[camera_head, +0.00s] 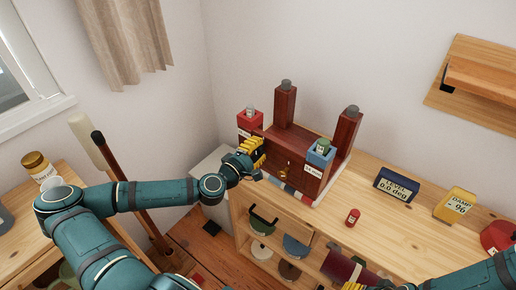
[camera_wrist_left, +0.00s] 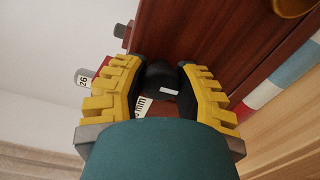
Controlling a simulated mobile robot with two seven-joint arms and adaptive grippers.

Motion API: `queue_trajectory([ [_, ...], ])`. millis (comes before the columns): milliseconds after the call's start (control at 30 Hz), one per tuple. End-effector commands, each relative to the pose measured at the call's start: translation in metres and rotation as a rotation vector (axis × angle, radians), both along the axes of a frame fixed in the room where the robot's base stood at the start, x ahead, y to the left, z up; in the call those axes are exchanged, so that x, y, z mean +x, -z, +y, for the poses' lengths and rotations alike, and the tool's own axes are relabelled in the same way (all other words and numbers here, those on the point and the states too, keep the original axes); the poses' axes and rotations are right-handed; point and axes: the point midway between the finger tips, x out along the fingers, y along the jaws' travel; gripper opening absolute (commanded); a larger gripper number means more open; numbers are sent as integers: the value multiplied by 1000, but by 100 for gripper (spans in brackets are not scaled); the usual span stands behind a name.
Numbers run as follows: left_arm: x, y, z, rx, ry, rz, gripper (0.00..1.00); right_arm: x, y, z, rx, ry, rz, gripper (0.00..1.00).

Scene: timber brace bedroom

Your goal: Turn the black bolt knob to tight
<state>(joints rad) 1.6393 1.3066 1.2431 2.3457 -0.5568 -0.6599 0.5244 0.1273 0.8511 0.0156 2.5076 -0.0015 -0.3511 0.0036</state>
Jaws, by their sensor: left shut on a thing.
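The black bolt knob (camera_wrist_left: 160,76) sits on the dark red wooden frame (camera_head: 285,103), at the frame's left side. It has a small white mark on its face. My left gripper (camera_head: 254,152) is shut on the knob. In the left wrist view its yellow fingers (camera_wrist_left: 167,88) are on either side of the knob. The fingers hide most of the knob in the head view. My right gripper (camera_head: 362,286) shows only partly at the bottom edge of the head view, and its jaw state is unclear.
Red (camera_head: 250,121) and blue (camera_head: 320,153) blocks flank the frame. A level display (camera_head: 397,187), a yellow clamp display (camera_head: 455,205) and a small red cylinder (camera_head: 352,216) stand on the wooden bench (camera_head: 372,222). A wooden shelf (camera_head: 480,78) hangs on the right wall.

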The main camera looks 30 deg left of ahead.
Motion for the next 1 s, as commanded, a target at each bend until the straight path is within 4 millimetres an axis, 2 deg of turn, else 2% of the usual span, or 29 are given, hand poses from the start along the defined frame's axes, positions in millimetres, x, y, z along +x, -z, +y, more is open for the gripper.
queue_trajectory([
  [667, 0, 0, 1, 67, -2, -6, 0, 0, -1, 0, 0, 0, 0, 54],
  [700, 0, 0, 1, 67, -2, -6, 36, 0, -1, 0, 0, 0, 0, 54],
  [800, 0, 0, 1, 67, -1, -8, 65, 0, -1, 0, 0, 0, 0, 54],
  [1000, 0, 0, 0, 66, -1, -7, 65, 0, -1, 0, 0, 0, 0, 54],
])
